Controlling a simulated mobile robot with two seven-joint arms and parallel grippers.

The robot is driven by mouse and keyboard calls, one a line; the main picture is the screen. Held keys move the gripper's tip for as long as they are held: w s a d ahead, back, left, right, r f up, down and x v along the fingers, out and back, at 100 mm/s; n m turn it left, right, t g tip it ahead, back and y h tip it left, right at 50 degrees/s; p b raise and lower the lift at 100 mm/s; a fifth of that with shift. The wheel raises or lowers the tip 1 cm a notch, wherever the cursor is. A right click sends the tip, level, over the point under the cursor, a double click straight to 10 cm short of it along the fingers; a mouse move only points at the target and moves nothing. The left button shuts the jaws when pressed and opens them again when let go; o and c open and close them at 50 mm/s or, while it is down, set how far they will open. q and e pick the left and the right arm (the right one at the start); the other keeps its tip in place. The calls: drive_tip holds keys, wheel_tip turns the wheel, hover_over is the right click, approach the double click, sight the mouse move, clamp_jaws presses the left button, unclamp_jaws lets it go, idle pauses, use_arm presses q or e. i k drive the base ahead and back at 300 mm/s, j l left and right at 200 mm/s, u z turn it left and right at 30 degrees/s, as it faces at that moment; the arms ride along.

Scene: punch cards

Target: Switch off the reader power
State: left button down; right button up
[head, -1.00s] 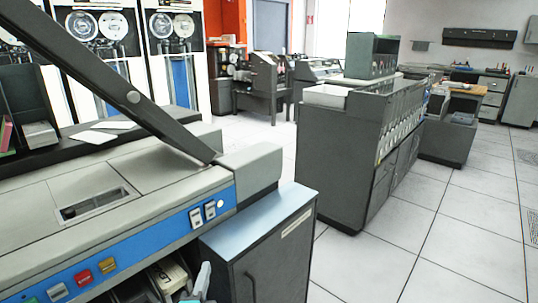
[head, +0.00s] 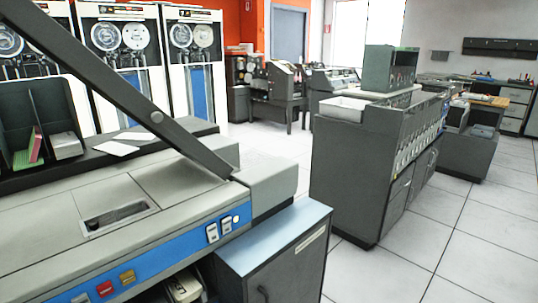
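The card reader (head: 100,215) is the grey machine with a blue front panel (head: 165,262) at the lower left. Near the panel's right end are two white rocker switches, a left one (head: 212,233) and a right one (head: 226,225). A small round pale lamp (head: 236,218) sits beside them and looks lit. Further left on the panel are a red button (head: 104,288), a yellow button (head: 127,277) and a pale button (head: 80,298) cut by the bottom edge. The switch labels and positions are too small to read. Neither gripper is in view.
A raised dark bar (head: 120,85) slants across the reader. A grey cabinet (head: 275,245) with a pale blue top adjoins its right side. A long dark sorter (head: 350,180) stands beyond, with clear floor (head: 400,255) to its right. Tape units (head: 195,75) line the back left.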

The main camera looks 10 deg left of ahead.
sight(226, 228)
drive_tip(key=k+j+u, duration=0.1)
drive_tip(key=u, duration=0.3)
drive_tip(key=k+j+u, duration=0.1)
drive_tip(key=u, duration=0.3)
drive_tip(key=j+u, duration=0.25)
drive_tip(key=u, duration=0.15)
